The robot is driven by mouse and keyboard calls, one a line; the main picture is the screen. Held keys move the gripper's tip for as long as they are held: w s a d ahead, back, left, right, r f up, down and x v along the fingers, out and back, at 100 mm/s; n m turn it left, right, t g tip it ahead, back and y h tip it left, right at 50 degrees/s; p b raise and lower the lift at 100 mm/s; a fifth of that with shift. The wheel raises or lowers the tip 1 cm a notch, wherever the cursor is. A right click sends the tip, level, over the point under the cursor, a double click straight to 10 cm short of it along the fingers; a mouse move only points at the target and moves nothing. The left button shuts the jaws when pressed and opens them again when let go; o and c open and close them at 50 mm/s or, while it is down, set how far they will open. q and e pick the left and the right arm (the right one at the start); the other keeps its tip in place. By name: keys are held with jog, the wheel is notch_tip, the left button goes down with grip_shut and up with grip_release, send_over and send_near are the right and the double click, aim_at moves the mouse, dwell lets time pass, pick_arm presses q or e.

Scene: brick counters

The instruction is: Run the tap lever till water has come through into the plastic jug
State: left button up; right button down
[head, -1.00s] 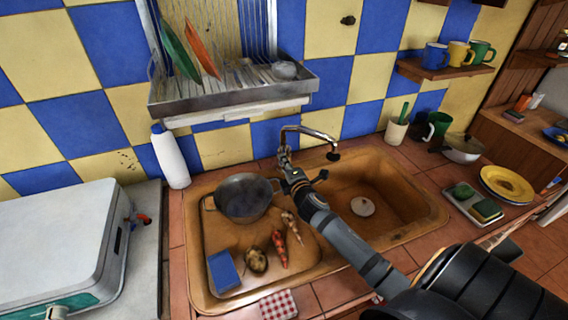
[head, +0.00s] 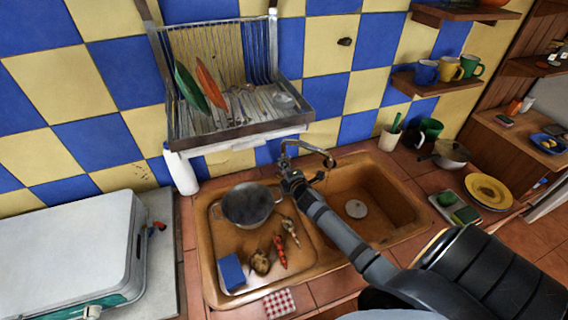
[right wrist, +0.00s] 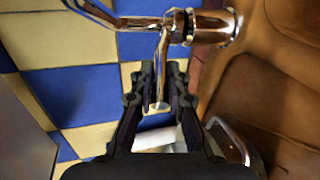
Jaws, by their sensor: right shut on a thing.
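The metal tap (head: 303,146) stands at the back of the sink, its spout over the right basin. My right gripper (head: 293,183) is at the tap's base. In the right wrist view, its two fingers (right wrist: 159,98) are on either side of the metal tap lever (right wrist: 160,88) and shut on it. No water stream can be made out. A green handled vessel (head: 432,128) stands on the counter at the back right; I cannot tell whether it is the plastic jug. No vessel shows under the spout. My left gripper is not in view.
A white bottle (head: 181,173) stands behind left. A dish rack (head: 240,130) hangs above. The right basin (head: 385,205) is clear except for a pale disc (head: 356,209).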

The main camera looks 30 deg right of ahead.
jog(key=c, duration=1.3)
grip_release()
jog(key=v, duration=1.2)
jog(key=shift+f, duration=0.1)
